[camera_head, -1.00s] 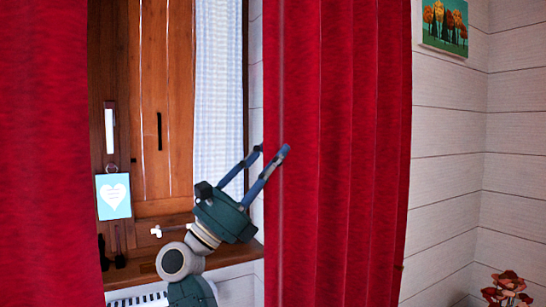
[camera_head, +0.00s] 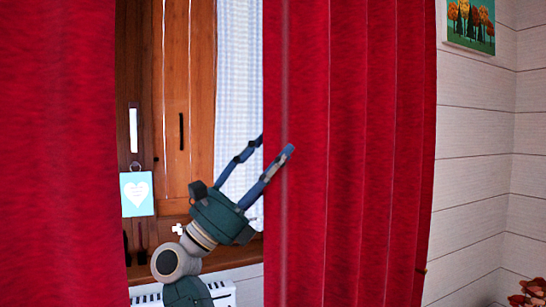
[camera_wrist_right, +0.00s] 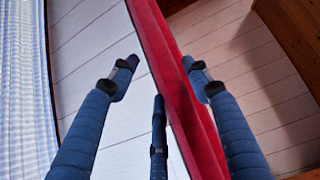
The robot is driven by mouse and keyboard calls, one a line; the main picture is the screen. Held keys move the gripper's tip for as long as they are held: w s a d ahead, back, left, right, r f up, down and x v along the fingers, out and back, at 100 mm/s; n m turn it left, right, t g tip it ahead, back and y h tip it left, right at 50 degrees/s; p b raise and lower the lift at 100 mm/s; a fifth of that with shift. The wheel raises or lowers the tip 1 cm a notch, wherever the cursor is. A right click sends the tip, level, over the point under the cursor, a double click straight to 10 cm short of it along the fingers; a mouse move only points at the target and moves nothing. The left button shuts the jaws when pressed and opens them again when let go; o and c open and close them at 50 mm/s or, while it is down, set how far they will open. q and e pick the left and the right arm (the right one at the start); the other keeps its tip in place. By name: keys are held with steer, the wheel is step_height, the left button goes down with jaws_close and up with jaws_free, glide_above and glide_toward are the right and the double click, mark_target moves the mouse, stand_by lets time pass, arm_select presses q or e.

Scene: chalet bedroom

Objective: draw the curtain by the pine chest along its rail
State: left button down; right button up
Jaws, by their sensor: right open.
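The right-hand red curtain (camera_head: 350,130) hangs in folds over the right side of the window. My right gripper (camera_head: 276,145) is at its left edge, with one blue finger in front of the cloth and the other beside or behind the edge. In the right wrist view my right gripper (camera_wrist_right: 157,77) is open, and the red curtain (camera_wrist_right: 157,35) passes between its fingers, nearer the right one. Whether they touch the cloth I cannot tell. The left-hand red curtain (camera_head: 60,150) fills the left side. My left gripper and the pine chest are not in view.
Between the curtains are a wooden window frame (camera_head: 200,110) and a blue-checked sheer curtain (camera_head: 238,85). A heart card (camera_head: 137,194) hangs there, above a white radiator (camera_head: 222,291). A tree picture (camera_head: 468,25) hangs on the pale wall at right; reddish flowers (camera_head: 528,292) stand low right.

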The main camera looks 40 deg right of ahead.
mark_target(272, 104)
step_height(272, 104, up, 10)
steer(key=shift+f, duration=0.1)
stand_by(0.4)
